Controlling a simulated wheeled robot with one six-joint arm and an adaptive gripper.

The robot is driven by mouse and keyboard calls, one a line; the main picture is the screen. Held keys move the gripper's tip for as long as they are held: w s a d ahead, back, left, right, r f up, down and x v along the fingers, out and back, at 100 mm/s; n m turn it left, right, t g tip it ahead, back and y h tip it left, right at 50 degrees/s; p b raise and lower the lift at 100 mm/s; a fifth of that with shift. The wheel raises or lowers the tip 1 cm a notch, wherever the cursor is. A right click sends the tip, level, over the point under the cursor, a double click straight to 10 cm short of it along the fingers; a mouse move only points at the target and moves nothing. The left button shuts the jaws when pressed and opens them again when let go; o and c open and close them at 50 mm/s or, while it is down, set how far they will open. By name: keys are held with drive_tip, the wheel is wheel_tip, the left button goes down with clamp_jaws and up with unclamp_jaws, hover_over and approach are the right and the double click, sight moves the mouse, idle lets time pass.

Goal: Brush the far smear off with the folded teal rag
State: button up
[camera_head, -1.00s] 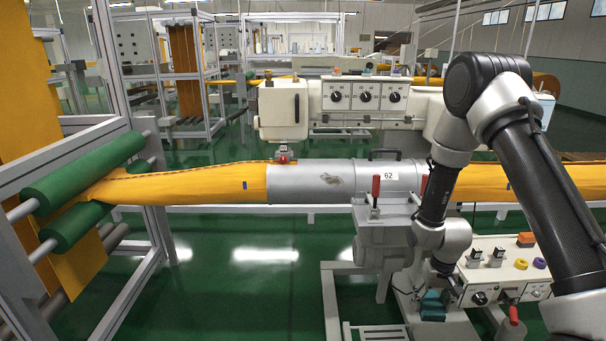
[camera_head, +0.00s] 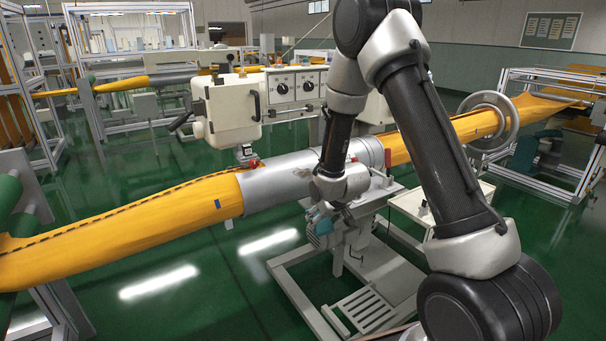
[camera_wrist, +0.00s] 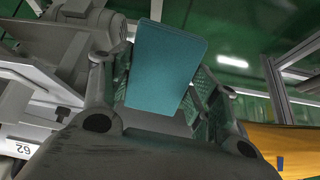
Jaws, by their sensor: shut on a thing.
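The folded teal rag (camera_wrist: 165,65) is a flat slab between the mesh-sided fingers of my gripper (camera_wrist: 160,90), which is shut on it. In the head view my gripper (camera_head: 324,212) is low in front of the grey metal tube (camera_head: 262,188), apart from it; the teal there is small and partly hidden. A dark smear (camera_head: 302,172) marks the tube's near side, left of my arm. My arm covers part of the tube, so any other smear there is hidden.
Orange felt (camera_head: 130,222) runs from the tube to the left and passes through a ring (camera_head: 492,122) on the right. A white machine head (camera_head: 226,112) stands over the tube. A grey stand (camera_head: 350,265) is below my gripper. Green floor lies open at front left.

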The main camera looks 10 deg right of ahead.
sight(300, 174)
drive_tip(key=w+a+r+n+t+y, duration=0.1)
drive_tip(key=w+a+r+t, duration=0.1)
drive_tip(key=r, duration=0.5)
drive_tip(key=w+a+r+n+t+y, duration=0.1)
drive_tip(key=w+a+r+t, duration=0.15)
drive_tip(key=r, duration=0.45)
drive_tip(key=shift+t, duration=0.25)
drive_tip(key=shift+d+x, duration=0.15)
drive_tip(key=shift+x, duration=1.2)
drive_tip(key=shift+d+x, duration=0.1)
drive_tip(key=shift+x, duration=1.25)
drive_tip(key=shift+x, duration=0.9)
drive_tip(key=shift+w+d+r, duration=0.1)
drive_tip(key=shift+w+r, duration=0.1)
drive_tip(key=shift+w+d, duration=0.2)
drive_tip(key=shift+d, duration=0.55)
drive_tip(key=shift+w+d, duration=0.2)
drive_tip(key=shift+d, duration=0.55)
drive_tip(key=w+d, duration=0.2)
drive_tip(key=d, duration=0.4)
drive_tip(key=shift+w+d, duration=0.1)
drive_tip(key=shift+w, duration=0.05)
